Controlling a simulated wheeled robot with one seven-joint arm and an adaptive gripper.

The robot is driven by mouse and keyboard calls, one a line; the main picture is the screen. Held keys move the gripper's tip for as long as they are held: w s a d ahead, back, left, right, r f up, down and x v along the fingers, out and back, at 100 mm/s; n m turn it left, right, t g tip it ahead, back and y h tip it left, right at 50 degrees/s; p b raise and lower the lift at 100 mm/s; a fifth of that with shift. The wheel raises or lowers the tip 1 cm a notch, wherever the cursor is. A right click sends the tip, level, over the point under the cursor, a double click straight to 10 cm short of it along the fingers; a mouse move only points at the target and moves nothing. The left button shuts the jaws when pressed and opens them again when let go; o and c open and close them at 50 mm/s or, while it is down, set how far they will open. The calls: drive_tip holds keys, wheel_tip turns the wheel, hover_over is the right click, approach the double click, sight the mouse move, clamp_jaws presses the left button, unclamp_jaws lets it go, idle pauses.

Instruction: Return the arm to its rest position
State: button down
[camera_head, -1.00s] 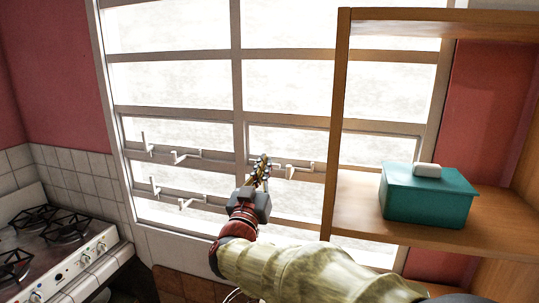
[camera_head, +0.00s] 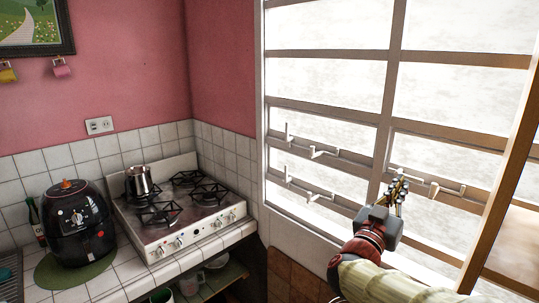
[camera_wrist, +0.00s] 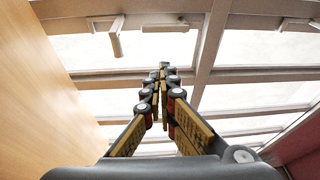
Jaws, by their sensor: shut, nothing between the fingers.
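My gripper (camera_head: 396,194) is at the right of the head view, raised in front of the barred window (camera_head: 330,130). My arm reaches in from the lower right corner. In the wrist view my gripper (camera_wrist: 163,75) has its fingers together at the tips, with nothing between them. Window bars and bright panes lie beyond the fingers.
A wooden shelf (camera_head: 515,245) stands close at the right; its panel (camera_wrist: 40,90) fills the wrist view's left side. A stove (camera_head: 180,212) with a metal pot (camera_head: 139,183) and a black air fryer (camera_head: 77,224) stand on the tiled counter at left. Window handles (camera_head: 318,152) stick out.

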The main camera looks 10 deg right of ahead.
drive_tip(key=w+a+f+n+t+y, duration=0.1)
drive_tip(key=w+a+f+n+y, duration=0.4)
drive_tip(key=a+f+y, duration=0.6)
drive_tip(key=s+a+f+n+g+y, duration=0.25)
drive_tip(key=s+a+f+y, duration=0.2)
drive_tip(key=a+f, duration=0.3)
drive_tip(key=s+a+f+g+y, duration=0.1)
drive_tip(key=s+a+f+g, duration=0.15)
drive_tip(key=s, duration=0.55)
drive_tip(key=s+a+f+g+y, duration=0.1)
drive_tip(key=s+f+g, duration=0.3)
drive_tip(key=s, duration=0.4)
drive_tip(key=s+d+r+n+h, duration=0.1)
drive_tip(key=s+d+r, duration=0.2)
drive_tip(key=s, duration=0.7)
drive_tip(key=shift+s+g, duration=0.4)
drive_tip(key=shift+n+h, duration=0.25)
